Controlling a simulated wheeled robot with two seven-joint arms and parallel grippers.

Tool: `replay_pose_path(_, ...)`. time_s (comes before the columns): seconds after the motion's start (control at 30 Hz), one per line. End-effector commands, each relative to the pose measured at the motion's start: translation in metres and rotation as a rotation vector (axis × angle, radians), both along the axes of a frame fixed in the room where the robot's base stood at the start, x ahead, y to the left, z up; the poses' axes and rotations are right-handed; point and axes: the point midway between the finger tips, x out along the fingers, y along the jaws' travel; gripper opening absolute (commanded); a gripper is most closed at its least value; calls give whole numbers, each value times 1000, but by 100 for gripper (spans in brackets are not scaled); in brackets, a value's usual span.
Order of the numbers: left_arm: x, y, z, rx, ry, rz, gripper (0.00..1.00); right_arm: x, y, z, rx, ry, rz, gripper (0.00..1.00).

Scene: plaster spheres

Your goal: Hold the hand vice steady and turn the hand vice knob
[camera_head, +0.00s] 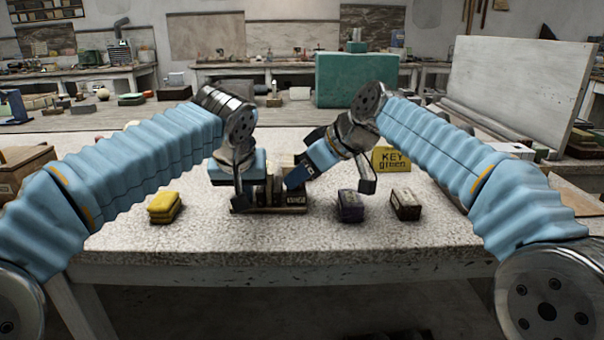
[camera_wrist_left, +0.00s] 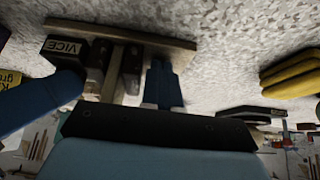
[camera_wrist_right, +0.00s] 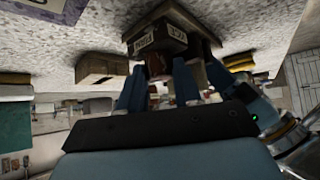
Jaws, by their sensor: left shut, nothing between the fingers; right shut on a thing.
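The hand vice (camera_head: 291,198) stands on a small wooden base (camera_wrist_left: 160,36) near the middle of the table. A block on it bears the word VICE in the left wrist view. My left gripper (camera_wrist_left: 164,84) is shut and empty, its blue fingers together close beside the vice; I cannot tell whether they touch it. My right gripper (camera_wrist_right: 158,85) reaches the vice from the right, its fingers on either side of a small reddish-brown part, apparently the knob (camera_wrist_right: 156,67). The grippers hide much of the vice in the head view.
A yellow stack (camera_head: 164,207) lies to the left. A purple block (camera_head: 350,206) and a brown box (camera_head: 405,204) stand to the right. A yellow KEY green sign (camera_head: 391,160) stands behind them. The table front is clear.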

Motion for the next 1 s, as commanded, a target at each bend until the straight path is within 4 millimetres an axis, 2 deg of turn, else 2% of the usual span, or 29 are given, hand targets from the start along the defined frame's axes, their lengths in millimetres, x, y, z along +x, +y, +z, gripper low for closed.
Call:
replay_pose_path(0.03,0,0,-7,6,16,1,0,-1,1,-1,0,1,-13,3)
replay_pose_path(0.7,0,0,-8,6,16,2,0,-6,6,-2,-3,0,-475,3)
replay_pose_path(1.0,0,0,-8,6,16,2,0,-6,7,-2,-1,2,-601,3)
